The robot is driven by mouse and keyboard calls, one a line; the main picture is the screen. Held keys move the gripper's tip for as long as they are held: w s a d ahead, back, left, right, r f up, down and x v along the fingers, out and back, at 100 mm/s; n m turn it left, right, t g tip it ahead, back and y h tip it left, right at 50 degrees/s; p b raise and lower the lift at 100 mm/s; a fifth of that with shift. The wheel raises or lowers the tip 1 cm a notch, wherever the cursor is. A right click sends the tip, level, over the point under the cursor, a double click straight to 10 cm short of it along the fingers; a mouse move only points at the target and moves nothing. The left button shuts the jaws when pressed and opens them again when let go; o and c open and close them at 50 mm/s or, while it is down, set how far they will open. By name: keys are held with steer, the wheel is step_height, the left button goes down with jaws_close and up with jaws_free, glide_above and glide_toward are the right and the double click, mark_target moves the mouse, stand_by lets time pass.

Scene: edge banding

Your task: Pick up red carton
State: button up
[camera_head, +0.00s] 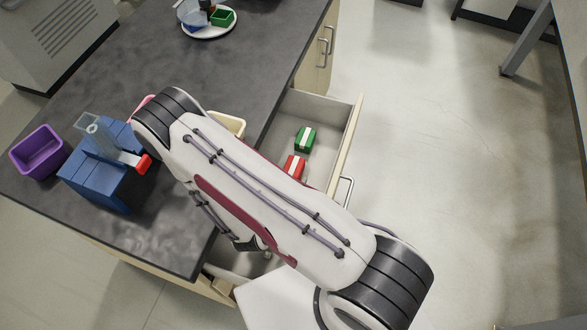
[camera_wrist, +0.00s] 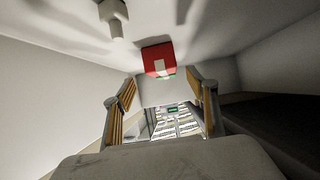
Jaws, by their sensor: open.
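The red carton (camera_head: 293,167) with a white band lies in the open drawer, partly covered by my arm in the head view. In the wrist view the red carton (camera_wrist: 157,58) shows just beyond the fingertips, roughly centred between them and not gripped. My gripper (camera_wrist: 163,86) is open, its two fingers with yellowish pads spread apart and empty. In the head view my gripper is mostly hidden behind my arm.
A green carton (camera_head: 306,139) lies in the drawer behind the red one. The drawer walls (camera_head: 346,142) stand close around. On the dark counter (camera_head: 240,75) are a blue block holder (camera_head: 105,180), a purple bin (camera_head: 38,152) and a plate (camera_head: 228,28) of small items.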

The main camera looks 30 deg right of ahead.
mark_target(292, 171)
steer(key=shift+f, duration=0.1)
stand_by(0.5)
steer(key=shift+x, duration=1.2)
steer(key=shift+x, duration=1.55)
steer(key=shift+w+d+f, duration=0.45)
steer(key=shift+w+f, duration=0.25)
steer(key=shift+w, duration=0.05)
steer(key=c, duration=1.2)
